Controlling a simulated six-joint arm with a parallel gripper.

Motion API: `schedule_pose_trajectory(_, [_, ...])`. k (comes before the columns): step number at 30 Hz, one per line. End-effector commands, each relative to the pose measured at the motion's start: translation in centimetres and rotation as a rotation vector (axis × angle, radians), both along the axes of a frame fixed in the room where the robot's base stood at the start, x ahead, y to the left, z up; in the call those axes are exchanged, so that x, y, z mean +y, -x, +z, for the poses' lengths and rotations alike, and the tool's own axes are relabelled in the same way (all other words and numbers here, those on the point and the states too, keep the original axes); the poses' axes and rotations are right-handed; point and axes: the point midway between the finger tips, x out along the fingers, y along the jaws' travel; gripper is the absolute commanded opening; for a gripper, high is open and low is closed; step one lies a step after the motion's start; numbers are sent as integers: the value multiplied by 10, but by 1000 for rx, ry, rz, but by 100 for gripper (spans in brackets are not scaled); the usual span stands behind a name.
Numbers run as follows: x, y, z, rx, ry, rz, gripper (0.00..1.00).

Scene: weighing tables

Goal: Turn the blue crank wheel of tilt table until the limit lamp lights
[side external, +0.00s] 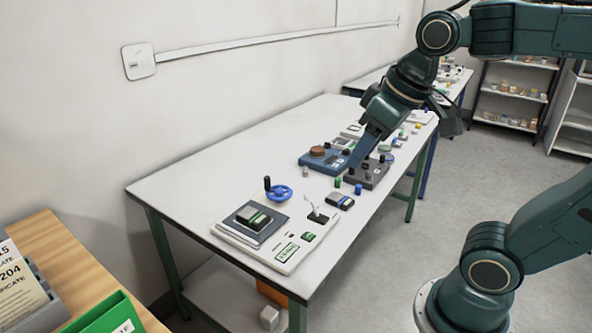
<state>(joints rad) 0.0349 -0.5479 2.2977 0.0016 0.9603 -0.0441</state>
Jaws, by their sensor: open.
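The tilt table (232,238) stands at the near end of the long white table. It has a pale base and a dark plate bearing a grey and green block (253,217). The blue crank wheel (281,194) is at its back edge, with an upright black handle (267,183) at the wheel's left. I cannot pick out the limit lamp or tell whether it is lit. My gripper (361,156) is open, pointing down over the blue and dark devices, to the right of and farther along than the wheel, apart from it. Its fingertips are small and hard to make out.
A blue device with a brown round top (317,151) and a dark grey device (374,173) stand under my gripper. Small green and blue cylinders (337,182) and a dark block (340,201) lie between it and the wheel. The white tabletop (190,185) left of the wheel is clear.

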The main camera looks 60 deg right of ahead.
Motion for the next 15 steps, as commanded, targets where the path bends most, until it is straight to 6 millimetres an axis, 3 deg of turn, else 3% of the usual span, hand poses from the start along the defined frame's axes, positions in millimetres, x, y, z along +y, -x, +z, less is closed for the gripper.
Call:
schedule_pose_trajectory(6, [-11, -50, 19, 52, 12, 1, 42])
schedule_pose_trajectory(15, [-29, -118, 29, 123, 23, 6, 42])
